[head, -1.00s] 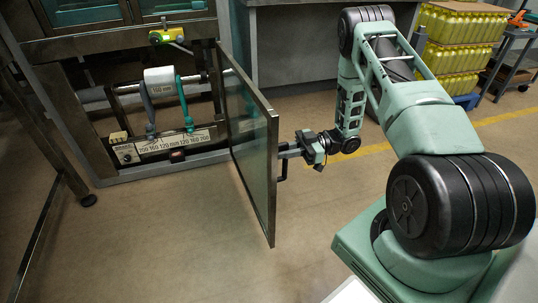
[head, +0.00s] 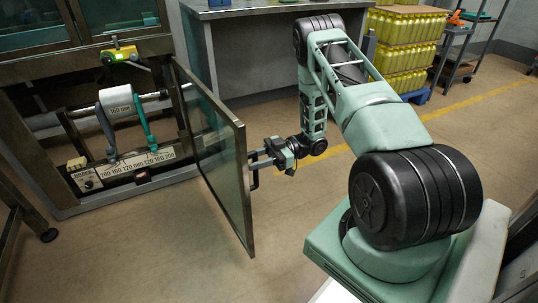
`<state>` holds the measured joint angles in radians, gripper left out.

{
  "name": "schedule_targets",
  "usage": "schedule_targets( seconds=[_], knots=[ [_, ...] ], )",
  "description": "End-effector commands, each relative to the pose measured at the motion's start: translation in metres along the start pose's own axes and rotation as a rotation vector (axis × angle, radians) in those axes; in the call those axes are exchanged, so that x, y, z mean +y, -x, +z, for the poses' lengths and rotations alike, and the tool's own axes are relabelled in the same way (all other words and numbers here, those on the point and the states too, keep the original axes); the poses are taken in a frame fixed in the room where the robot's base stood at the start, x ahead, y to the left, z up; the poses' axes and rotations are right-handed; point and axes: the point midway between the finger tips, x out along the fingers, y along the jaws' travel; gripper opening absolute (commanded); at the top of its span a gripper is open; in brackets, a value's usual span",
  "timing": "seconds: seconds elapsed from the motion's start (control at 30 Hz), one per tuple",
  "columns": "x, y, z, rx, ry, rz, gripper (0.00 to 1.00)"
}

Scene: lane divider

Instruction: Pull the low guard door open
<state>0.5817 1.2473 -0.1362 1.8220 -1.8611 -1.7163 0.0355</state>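The low guard door (head: 222,165) is a clear panel in a dark metal frame, in the middle left of the head view. It stands swung well out from the machine's lower opening. My gripper (head: 262,161) is at the door's outer face, close to the dark handle (head: 254,178) near its free edge. The fingers point left towards the door. Whether they are closed around the handle is too small to tell. Inside the opening a white roller (head: 117,102) marked 160 mm and a scale strip (head: 125,166) show.
A steel table (head: 265,10) stands behind the door. Stacked yellow bottles (head: 402,45) on a blue pallet and a grey cart (head: 470,45) are at the back right. Floor in front of the door is clear.

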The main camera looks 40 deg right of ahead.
Motion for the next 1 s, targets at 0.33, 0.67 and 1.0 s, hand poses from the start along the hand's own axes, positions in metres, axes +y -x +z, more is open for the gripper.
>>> schedule_targets(
  seconds=[0.33,0.67,1.0],
  knots=[
    [0.0,0.067,-0.001,-0.001,0.0,0.004,0.34],
    [-0.001,0.14,0.0,-0.001,-0.001,0.002,0.34],
    [-0.001,0.171,0.001,0.0,-0.003,0.0,0.34]
  ],
)
